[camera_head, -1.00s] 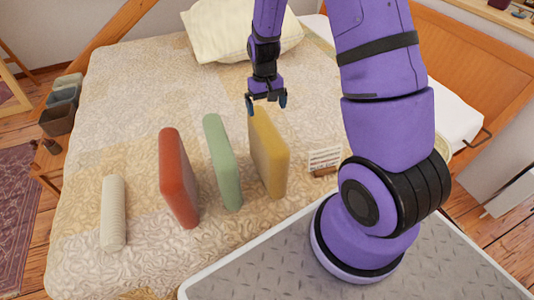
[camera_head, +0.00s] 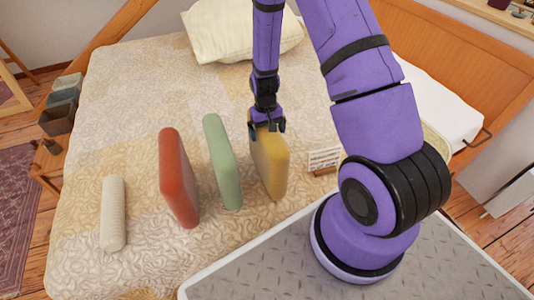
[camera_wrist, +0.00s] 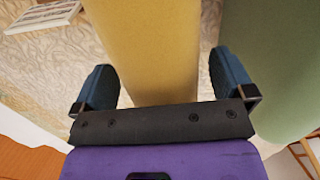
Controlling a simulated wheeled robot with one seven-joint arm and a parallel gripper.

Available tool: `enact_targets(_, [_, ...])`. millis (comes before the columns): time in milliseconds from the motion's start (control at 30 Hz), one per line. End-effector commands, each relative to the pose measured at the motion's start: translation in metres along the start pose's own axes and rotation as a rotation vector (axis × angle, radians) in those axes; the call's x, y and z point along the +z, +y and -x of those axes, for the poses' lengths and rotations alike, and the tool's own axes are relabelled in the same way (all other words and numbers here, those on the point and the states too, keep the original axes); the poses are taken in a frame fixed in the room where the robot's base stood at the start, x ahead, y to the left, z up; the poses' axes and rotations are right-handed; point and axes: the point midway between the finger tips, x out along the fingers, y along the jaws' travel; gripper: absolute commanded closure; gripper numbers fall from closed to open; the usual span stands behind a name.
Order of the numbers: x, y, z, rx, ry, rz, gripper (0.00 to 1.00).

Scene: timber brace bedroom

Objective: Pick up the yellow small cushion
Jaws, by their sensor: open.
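The yellow small cushion (camera_head: 269,165) stands upright on edge on the bed, to the right of the green cushion (camera_head: 222,162). My gripper (camera_head: 266,128) is at the top of the yellow cushion, pointing down. In the wrist view, the yellow cushion (camera_wrist: 150,50) lies between the two spread blue fingers of my gripper (camera_wrist: 165,82). A gap shows on each side, so the fingers do not appear to be closed on it. The green cushion (camera_wrist: 270,60) is close beyond the right finger in that view.
A red cushion (camera_head: 178,178) stands left of the green one, and a white ribbed roll (camera_head: 113,213) lies further left. A small white slatted item (camera_head: 324,159) sits right of the yellow cushion. A pale pillow (camera_head: 220,32) lies at the back of the patterned bed (camera_head: 130,110).

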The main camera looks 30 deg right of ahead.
Motion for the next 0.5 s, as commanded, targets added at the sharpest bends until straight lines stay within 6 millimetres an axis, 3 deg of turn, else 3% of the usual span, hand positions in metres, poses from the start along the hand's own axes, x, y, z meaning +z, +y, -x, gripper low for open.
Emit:
enact_targets(333, [-0.0001, 0.0001, -0.0068, 0.0, 0.0, 0.0, 0.0])
enact_targets(500, [0.0, 0.0001, -0.0066, 0.0, 0.0, 0.0, 0.39])
